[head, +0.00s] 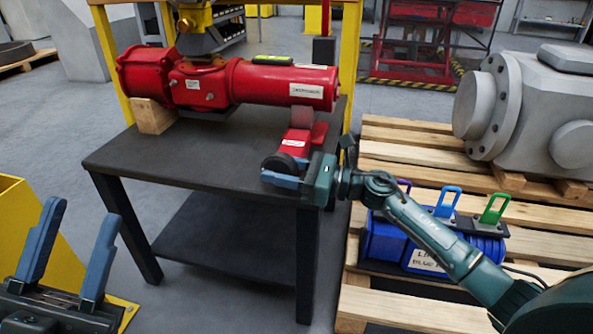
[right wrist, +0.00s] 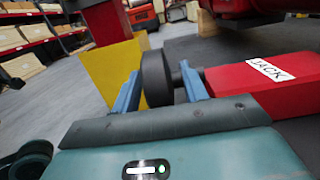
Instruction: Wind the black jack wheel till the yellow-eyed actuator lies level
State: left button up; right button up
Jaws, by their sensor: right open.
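The red actuator (head: 255,82) lies on the dark table. Its left end is by a wooden block (head: 153,115) and its right part is above the red jack (head: 297,143). In the picture it slopes slightly down to the right. A small yellow piece (head: 272,59) sits on top, too small to read. The black jack wheel (head: 273,163) is at the jack's near end. My right gripper (head: 281,174) is open, with its blue fingers on either side of the wheel (right wrist: 156,78); contact is unclear. My left gripper (head: 72,230) is open and empty at lower left.
The dark table (head: 190,160) has a clear front top. A yellow block (head: 12,215) stands at the left edge.

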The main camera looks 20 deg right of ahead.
pick_arm(q)
jog(key=f+n+y+p, duration=0.1)
jog(key=n+y, duration=0.1)
jog(key=w+f+n+y+p, duration=0.1)
jog(key=f, duration=0.1)
jog(key=shift+d+n+y, duration=0.1)
jog(key=shift+n+y, duration=0.3)
pick_arm(e)
jog(key=v, duration=1.3)
pick_arm(q)
jog(key=shift+s+r+h, duration=0.15)
jog(key=shift+r+h, duration=0.05)
jog(key=shift+h, duration=0.1)
pick_arm(e)
jog(key=shift+r, duration=0.1)
